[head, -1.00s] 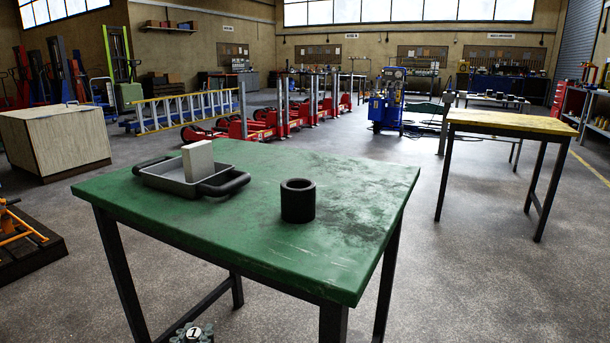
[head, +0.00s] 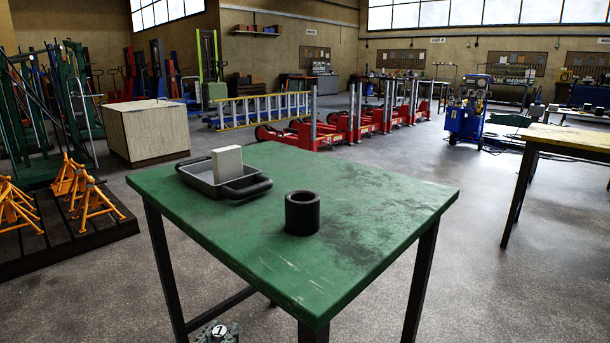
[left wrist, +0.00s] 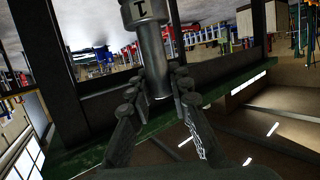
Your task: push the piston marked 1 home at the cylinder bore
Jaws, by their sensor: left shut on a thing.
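The piston marked 1 (head: 219,332) shows at the bottom edge of the head view, with its round end carrying the 1 facing up. My left gripper (head: 213,338) is shut on it, below the level of the green tabletop and apart from the bore. In the left wrist view the grey metal piston (left wrist: 149,45) sits between the fingers of my left gripper (left wrist: 157,92). The black cylinder with the open bore (head: 302,213) stands upright on the green table. My right gripper is not in view.
The green table (head: 370,215) has its near corner close to my left gripper. A grey tray (head: 205,183) with a pale block (head: 227,161) sits at its back left. Orange stands (head: 93,207) are at left, a wooden-topped table (head: 570,140) at right. Floor around is open.

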